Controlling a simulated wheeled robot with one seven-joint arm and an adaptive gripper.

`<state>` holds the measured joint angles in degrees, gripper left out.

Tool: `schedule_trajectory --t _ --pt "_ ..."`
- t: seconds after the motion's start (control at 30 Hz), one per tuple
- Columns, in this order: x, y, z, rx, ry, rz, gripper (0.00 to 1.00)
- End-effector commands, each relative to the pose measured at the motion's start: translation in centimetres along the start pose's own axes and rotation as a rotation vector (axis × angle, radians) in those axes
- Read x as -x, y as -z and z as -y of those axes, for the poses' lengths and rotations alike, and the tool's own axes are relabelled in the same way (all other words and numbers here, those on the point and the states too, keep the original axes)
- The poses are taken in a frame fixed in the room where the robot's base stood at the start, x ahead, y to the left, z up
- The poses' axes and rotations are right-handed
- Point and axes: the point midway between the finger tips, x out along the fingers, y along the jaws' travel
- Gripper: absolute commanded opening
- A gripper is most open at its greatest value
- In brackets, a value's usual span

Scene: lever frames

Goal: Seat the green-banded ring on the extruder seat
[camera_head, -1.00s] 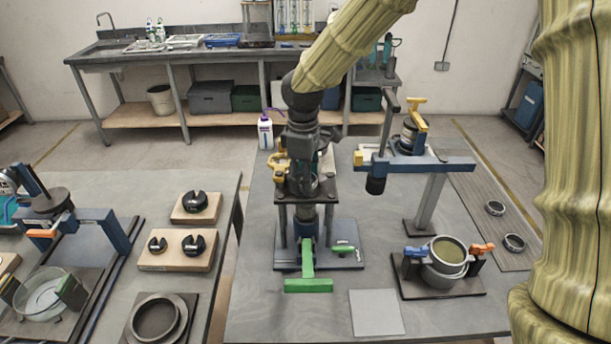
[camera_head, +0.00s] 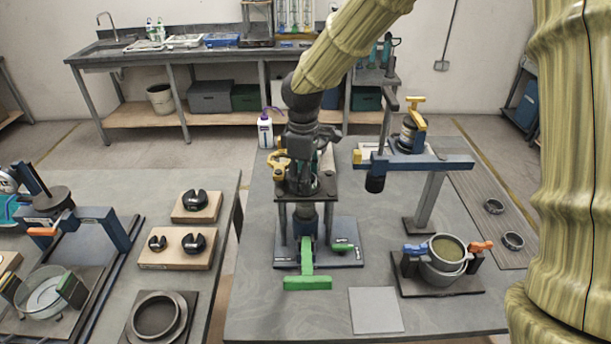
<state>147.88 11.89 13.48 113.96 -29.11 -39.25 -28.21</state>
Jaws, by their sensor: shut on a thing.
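The extruder stand is a dark frame with a top plate (camera_head: 322,190), posts and a base (camera_head: 345,256). Green handles (camera_head: 307,270) show at its lower front. My gripper (camera_head: 305,182) points down over the top plate, at the middle of the stand. It is shut, and what it holds is mostly hidden by its own dark body.
A yellow clamp part (camera_head: 280,161) sits close to the left of my gripper. A blue-armed stand (camera_head: 430,162) rises to the right. A pot (camera_head: 445,265) with blue and orange levers stands front right. Two dark rings (camera_head: 494,206) (camera_head: 513,241) lie on a mat. A grey plate (camera_head: 375,310) lies in front.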

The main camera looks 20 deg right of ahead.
Motion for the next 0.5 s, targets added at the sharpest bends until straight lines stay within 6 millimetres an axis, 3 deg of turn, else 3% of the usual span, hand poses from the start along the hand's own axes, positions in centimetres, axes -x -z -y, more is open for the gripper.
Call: schedule_trajectory --t 0.03,0.23,0.3,0.5 --pt "-0.94 -0.27 0.42 0.001 0.011 0.009 0.24" --pt "-1.41 -0.35 0.56 0.001 0.014 0.011 0.17" --pt "-1.52 -0.38 0.59 0.002 0.014 0.012 0.07" --pt "-1.65 -0.42 0.59 0.001 0.014 0.012 0.08"
